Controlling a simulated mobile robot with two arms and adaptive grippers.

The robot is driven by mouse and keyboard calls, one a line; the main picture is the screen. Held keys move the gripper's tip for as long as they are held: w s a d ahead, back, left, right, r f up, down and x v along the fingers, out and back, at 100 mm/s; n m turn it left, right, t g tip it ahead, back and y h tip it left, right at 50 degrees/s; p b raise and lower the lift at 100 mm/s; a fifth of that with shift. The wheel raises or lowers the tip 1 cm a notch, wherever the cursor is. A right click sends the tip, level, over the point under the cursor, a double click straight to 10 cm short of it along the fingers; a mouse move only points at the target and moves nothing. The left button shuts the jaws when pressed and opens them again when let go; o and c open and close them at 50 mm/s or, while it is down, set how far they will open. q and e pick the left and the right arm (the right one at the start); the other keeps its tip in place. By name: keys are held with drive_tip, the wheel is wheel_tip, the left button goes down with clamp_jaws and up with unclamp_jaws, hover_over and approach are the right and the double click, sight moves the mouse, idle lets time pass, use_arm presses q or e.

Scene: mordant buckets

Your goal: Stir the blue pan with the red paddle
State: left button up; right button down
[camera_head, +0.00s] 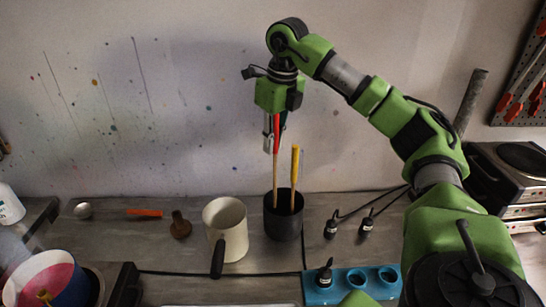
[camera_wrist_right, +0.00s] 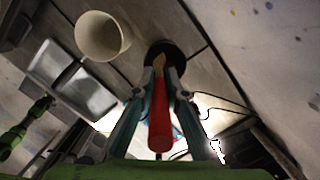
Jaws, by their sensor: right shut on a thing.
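The red paddle (camera_head: 277,170) has a red handle and a pale wooden shaft. It is upright, its lower end hidden inside a black holder (camera_head: 283,226). My right gripper (camera_head: 271,138) is above the holder, shut on the red handle. In the right wrist view the red paddle (camera_wrist_right: 160,122) lies between the two fingers of the right gripper (camera_wrist_right: 160,85). The blue pan (camera_head: 72,294) is at the bottom left, cut by the frame edge, with pink liquid inside and something pale brown in the liquid. My left gripper is not in view.
A yellow-handled paddle (camera_head: 295,165) stands in the same holder, close right of the red one. A cream pot (camera_head: 226,228) with a dark handle stands left of the holder. A blue socket block (camera_head: 350,285) is in front. Black plugs (camera_head: 366,224) with cables lie to the right.

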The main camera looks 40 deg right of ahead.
drive_tip(key=shift+r, duration=0.2)
wheel_tip(320, 180, up, 6)
drive_tip(key=p, duration=0.5)
drive_tip(key=shift+p, duration=0.4)
drive_tip(key=shift+f, duration=0.1)
